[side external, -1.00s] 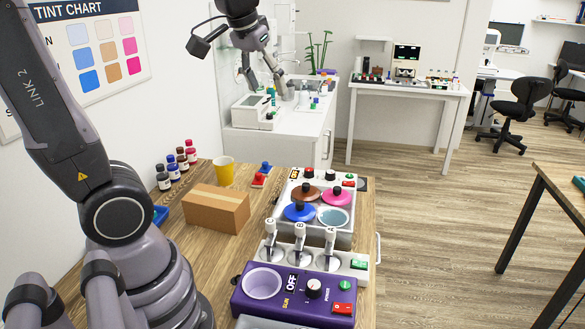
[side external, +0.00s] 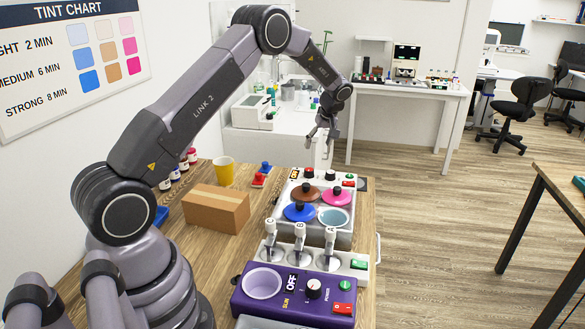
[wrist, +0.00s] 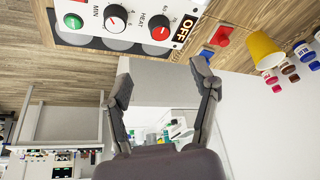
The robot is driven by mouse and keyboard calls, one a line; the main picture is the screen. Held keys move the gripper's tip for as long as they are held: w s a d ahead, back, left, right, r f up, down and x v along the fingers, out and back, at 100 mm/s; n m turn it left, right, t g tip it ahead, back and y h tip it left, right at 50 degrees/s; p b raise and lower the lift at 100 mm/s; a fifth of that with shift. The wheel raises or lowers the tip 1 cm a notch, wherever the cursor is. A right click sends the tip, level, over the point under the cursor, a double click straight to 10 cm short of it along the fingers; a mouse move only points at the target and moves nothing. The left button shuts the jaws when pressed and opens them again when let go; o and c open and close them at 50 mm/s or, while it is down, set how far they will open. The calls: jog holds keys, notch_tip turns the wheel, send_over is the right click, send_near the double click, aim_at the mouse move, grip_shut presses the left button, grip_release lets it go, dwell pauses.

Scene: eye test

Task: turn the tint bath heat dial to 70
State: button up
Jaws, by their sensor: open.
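The tint bath (side external: 345,238) is a white unit on the wooden table in the side view, with brown, pink and blue lids and one uncovered well. Its heat dial (wrist: 160,27) is a round red knob beside the word HEAT in the wrist view, between the OFF display (wrist: 182,33) and the MIN dial (wrist: 115,17). The heat dial also shows small in the side view (side external: 308,173). I cannot read its pointer surely. My gripper (side external: 319,140) is open and empty, in the air beyond the bath's dial end, apart from the dial; its spread fingers (wrist: 161,76) show in the wrist view.
A cardboard box (side external: 216,208), yellow cup (side external: 223,170) and small bottles (side external: 182,163) stand left of the bath. Red and blue pieces (side external: 261,175) lie beside it. A lever unit (side external: 353,264) and purple heater (side external: 320,305) stand in front.

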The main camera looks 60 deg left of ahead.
aim_at(309, 170)
jog(key=x, duration=1.2)
jog(key=shift+f, duration=0.2)
grip_shut()
